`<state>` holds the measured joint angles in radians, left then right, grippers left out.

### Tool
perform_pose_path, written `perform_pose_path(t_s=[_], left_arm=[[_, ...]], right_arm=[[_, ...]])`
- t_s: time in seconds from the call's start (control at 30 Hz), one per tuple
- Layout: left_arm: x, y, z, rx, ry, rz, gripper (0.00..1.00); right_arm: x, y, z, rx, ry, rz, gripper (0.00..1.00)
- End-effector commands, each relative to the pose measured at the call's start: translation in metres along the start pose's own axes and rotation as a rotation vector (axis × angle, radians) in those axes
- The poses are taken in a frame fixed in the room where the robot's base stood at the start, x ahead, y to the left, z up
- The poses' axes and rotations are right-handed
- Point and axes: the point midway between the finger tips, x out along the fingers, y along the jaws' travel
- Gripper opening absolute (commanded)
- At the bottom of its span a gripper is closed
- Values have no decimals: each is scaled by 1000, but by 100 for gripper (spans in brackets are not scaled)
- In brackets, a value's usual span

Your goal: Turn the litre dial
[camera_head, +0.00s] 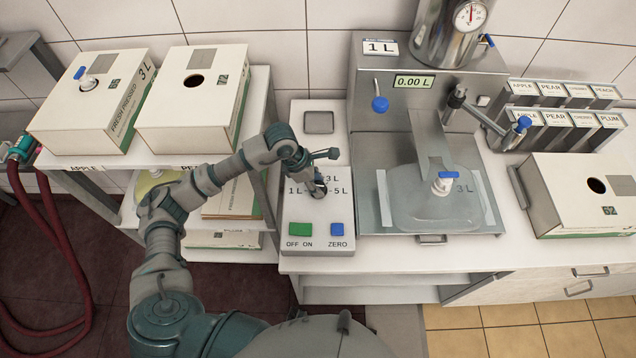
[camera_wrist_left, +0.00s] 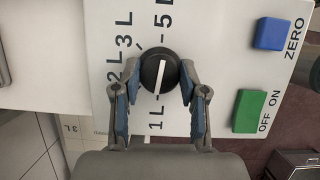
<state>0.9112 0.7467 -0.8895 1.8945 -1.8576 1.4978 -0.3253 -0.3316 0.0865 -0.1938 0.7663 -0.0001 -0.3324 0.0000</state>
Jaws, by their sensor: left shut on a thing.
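The litre dial (camera_wrist_left: 158,73) is a round black knob with a white pointer line. It sits on a white panel (camera_head: 303,215) marked with litre values, 1 L at left and 5 L at right in the head view. The white line lies roughly along the 1 L to 5 L direction; I cannot tell which end points. My left gripper (camera_wrist_left: 160,84) is shut on the dial, one finger on each side. In the head view the left gripper (camera_head: 314,183) hides most of the dial. My right gripper is not in view.
A green OFF/ON button (camera_head: 299,229) and a blue ZERO button (camera_head: 337,229) sit just in front of the dial. A display (camera_head: 413,82) reads 0.00 L. A clear bag (camera_head: 438,208) lies in the metal tray. White boxes (camera_head: 196,90) stand at left.

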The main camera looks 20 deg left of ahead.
Motion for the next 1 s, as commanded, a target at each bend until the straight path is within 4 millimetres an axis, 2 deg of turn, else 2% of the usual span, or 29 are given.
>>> perform_pose_path(t_s=[0.13,0.23,0.3,0.7,1.0], left_arm=[[2,1,-5,-67,12,28,8],[2,0,-6,-131,13,55,8],[2,-1,-6,-183,12,76,8],[4,-3,-1,-490,10,206,8],[3,-3,1,-648,6,272,8]], right_arm=[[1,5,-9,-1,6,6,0],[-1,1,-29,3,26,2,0],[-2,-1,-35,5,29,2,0],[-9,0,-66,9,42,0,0],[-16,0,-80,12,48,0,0]])
